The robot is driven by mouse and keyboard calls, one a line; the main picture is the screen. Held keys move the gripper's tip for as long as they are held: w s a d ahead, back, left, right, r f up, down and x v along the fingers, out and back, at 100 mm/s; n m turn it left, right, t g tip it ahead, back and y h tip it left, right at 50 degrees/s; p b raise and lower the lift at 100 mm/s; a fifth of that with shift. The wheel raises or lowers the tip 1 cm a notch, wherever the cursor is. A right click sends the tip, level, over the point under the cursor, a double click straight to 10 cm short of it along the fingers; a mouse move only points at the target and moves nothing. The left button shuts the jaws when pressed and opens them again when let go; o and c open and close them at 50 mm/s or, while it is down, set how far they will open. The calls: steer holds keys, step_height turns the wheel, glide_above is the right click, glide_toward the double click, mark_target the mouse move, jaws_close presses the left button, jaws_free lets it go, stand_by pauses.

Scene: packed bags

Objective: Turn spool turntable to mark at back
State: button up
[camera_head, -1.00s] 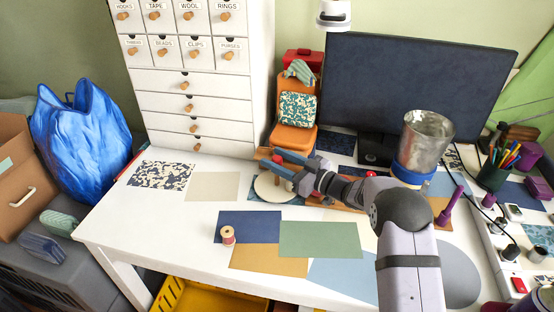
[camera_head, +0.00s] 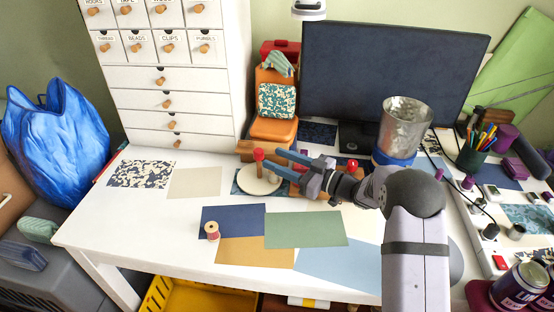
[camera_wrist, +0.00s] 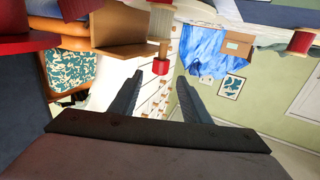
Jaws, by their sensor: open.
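In the wrist view a red knob on a wooden stem (camera_wrist: 160,66) shows beyond and between the two fingertips, apart from both. My gripper and arm hide the disc's right side. I cannot make out the mark at the back.
A thread spool (camera_head: 212,230) stands on the dark blue sheet at the front. A metal can (camera_head: 405,128) stands behind my arm, before the monitor (camera_head: 390,75). White drawers (camera_head: 175,90) rise at the back left. The table's front left is mostly flat sheets.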

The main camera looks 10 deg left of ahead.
mark_target(261, 155)
steer(key=shift+a, duration=0.1)
steer(key=shift+s+a+m+t+h+p, duration=0.35)
steer(key=shift+s+m+t+h, duration=0.1)
steer(key=shift+m+t+h, duration=0.5)
steer(key=shift+s+a+m+t+h+p, duration=0.2)
steer(key=shift+s+m+t+h+p, duration=0.25)
steer(key=shift+m+t+h, duration=0.55)
steer(key=shift+s+a+m+t+h+p, duration=0.3)
steer(key=shift+s+m+t+h, duration=0.25)
steer(key=shift+t, duration=0.7)
steer(key=shift+p+x, duration=0.5)
steer(key=shift+x, duration=3.3)
steer(key=shift+c, duration=0.6)
jaws_close()
